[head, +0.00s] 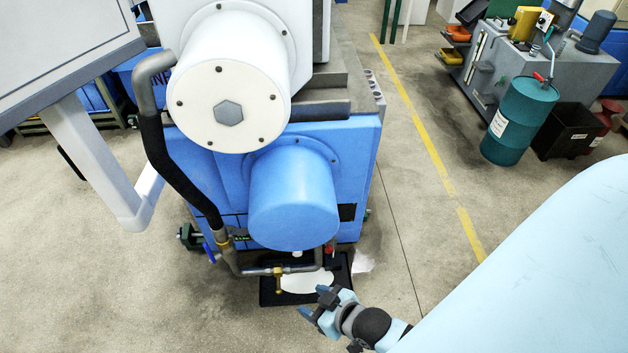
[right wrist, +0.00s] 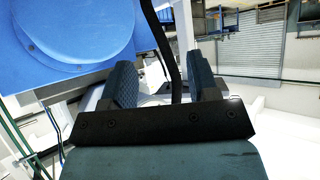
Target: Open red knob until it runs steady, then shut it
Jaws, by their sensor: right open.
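The small red knob (head: 329,250) shows in the head view just below the right side of the big blue cylinder, by the pipework low on the machine. My right gripper (head: 314,301) is open and empty, below and slightly left of the knob in the picture and apart from it. In the right wrist view its two dark padded fingers (right wrist: 163,78) stand wide apart with nothing held. The knob cannot be made out in the right wrist view. My left gripper is in neither view.
A black tray (head: 270,294) with a white patch lies under the pipes. A brass valve (head: 278,283), a blue lever (head: 209,253) and a black hose (head: 176,170) are nearby. The blue cylinder (head: 293,205) overhangs the knob. Floor in front is clear.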

